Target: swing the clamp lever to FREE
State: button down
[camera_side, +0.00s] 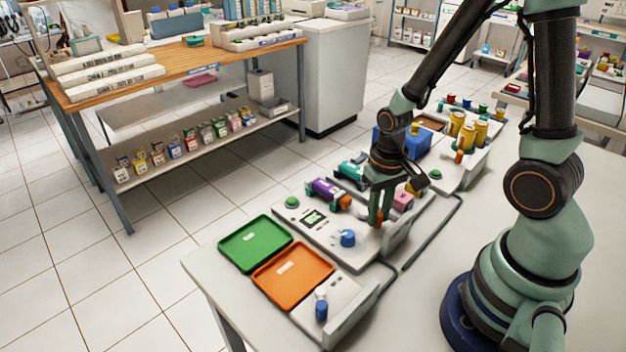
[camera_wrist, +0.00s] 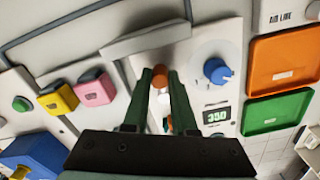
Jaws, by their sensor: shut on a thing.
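My gripper (camera_side: 381,218) points down over the white control panel (camera_side: 331,247) in the side view. In the wrist view its two green fingers (camera_wrist: 161,76) close around a small orange knob (camera_wrist: 160,78), which looks like the clamp lever's end. A bit of orange also shows at the fingertips in the side view (camera_side: 376,224). The fingers hide most of the lever, and I cannot read any FREE mark or tell the lever's angle.
Beside the gripper are a blue dial (camera_side: 347,238) and a small display (camera_wrist: 216,115). A purple cylinder (camera_side: 325,188) lies behind. Pink (camera_wrist: 95,88) and yellow (camera_wrist: 58,98) blocks are close by. Green (camera_side: 255,243) and orange (camera_side: 292,274) trays lie left.

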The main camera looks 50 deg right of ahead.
jog(key=n, duration=0.1)
jog(key=d+n, duration=0.1)
jog(key=n, duration=0.2)
jog(key=shift+w+d+n, duration=0.1)
jog(key=shift+d+n, duration=0.2)
jog(key=shift+w+d+n, duration=0.2)
jog(key=shift+d+n, duration=0.15)
jog(key=shift+n, duration=0.7)
jog(key=shift+w+d+n, duration=0.15)
jog(key=shift+d+n, duration=0.15)
jog(key=shift+n, duration=0.75)
jog(key=c, duration=0.7)
grip_release()
jog(key=shift+r, duration=0.2)
notch_tip(320, 180, up, 12)
jog(key=shift+f, duration=0.1)
